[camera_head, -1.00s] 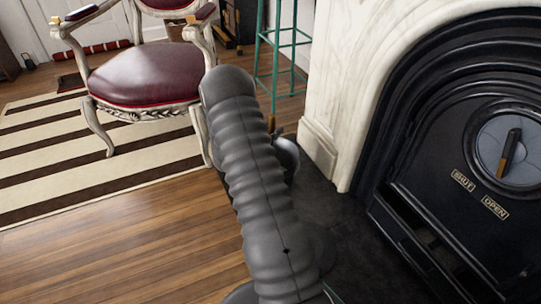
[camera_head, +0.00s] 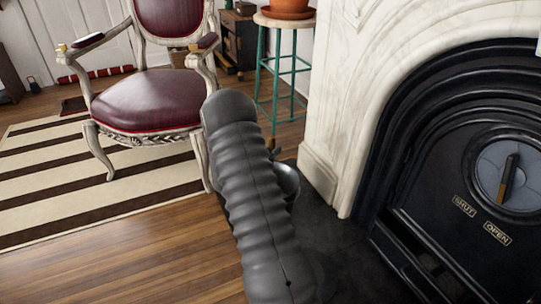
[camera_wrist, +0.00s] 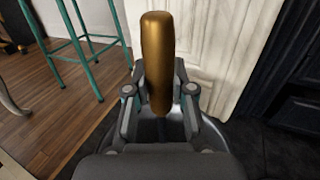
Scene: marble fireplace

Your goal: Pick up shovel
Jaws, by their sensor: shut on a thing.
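The shovel (camera_wrist: 156,60) shows in the wrist view as an upright brass-coloured handle between the fingers of my gripper (camera_wrist: 160,95). My gripper is shut on this handle. Below and behind the fingers is a shiny grey metal part, mostly hidden by the gripper. In the head view, my arm covers most of the shovel. A rounded grey metal piece (camera_head: 287,180) shows just right of the arm, with a small brown tip above it.
The white marble surround (camera_head: 345,100) and black fireplace front (camera_head: 440,170) stand close on the right. A green-legged stool (camera_head: 275,70) with a pot (camera_head: 290,8) is behind. A red armchair (camera_head: 150,100) stands on a striped rug (camera_head: 50,170). Wooden floor (camera_head: 140,260) is clear at front left.

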